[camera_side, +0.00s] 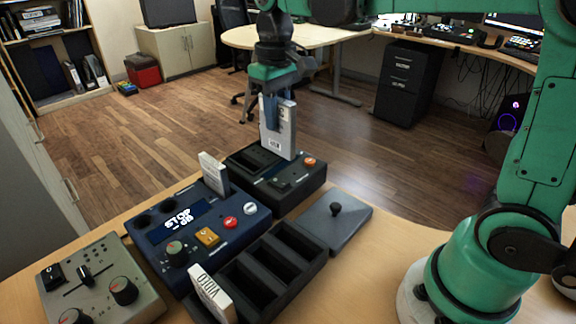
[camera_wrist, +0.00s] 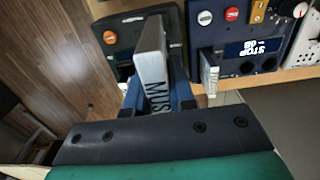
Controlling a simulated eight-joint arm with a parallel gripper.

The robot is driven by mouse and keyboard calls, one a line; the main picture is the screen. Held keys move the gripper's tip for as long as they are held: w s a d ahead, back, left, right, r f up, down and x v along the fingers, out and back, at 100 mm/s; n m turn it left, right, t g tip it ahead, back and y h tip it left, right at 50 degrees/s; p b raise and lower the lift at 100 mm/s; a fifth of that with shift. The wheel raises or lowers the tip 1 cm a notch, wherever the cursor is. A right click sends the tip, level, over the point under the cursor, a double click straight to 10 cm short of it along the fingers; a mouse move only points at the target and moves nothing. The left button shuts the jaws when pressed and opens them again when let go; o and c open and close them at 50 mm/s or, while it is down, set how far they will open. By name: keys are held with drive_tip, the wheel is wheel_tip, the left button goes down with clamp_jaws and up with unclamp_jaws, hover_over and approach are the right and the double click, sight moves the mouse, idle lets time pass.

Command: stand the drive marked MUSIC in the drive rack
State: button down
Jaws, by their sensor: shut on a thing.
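My gripper (camera_side: 274,112) is shut on the white drive marked MUSIC (camera_side: 281,134) and holds it upright at the black dock box (camera_side: 305,183). In the wrist view the drive (camera_wrist: 151,66) sits between the blue fingers of my gripper (camera_wrist: 156,92), with its lettering partly covered. I cannot tell whether its lower end touches the box or is clear of it. The black drive rack (camera_side: 312,268) lies at the front, with several open compartments. A white drive marked VIDEO (camera_side: 211,292) stands at the rack's left end.
A blue console (camera_side: 180,268) stands left of the rack, with another white drive (camera_side: 214,173) upright at its back. A grey control box (camera_side: 140,290) is at far left. A dark flat plate with a knob (camera_side: 347,216) lies right of the rack. Bare tabletop (camera_side: 375,265) is near my base.

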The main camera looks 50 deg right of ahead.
drive_tip(key=shift+s+a+f, duration=0.1)
drive_tip(key=shift+s+a, duration=0.15)
drive_tip(key=shift+a, duration=0.1)
drive_tip(key=s+a+f, duration=0.5)
drive_tip(key=s+a, duration=0.1)
drive_tip(key=s, duration=0.4)
drive_tip(key=shift+a+f, duration=0.2)
drive_tip(key=shift+f, duration=2.5)
drive_tip(key=shift+w+f, duration=0.1)
drive_tip(key=shift+f, duration=0.55)
drive_tip(key=c, duration=0.7)
unclamp_jaws()
drive_tip(key=shift+o, duration=0.2)
wheel_tip(320, 180, up, 6)
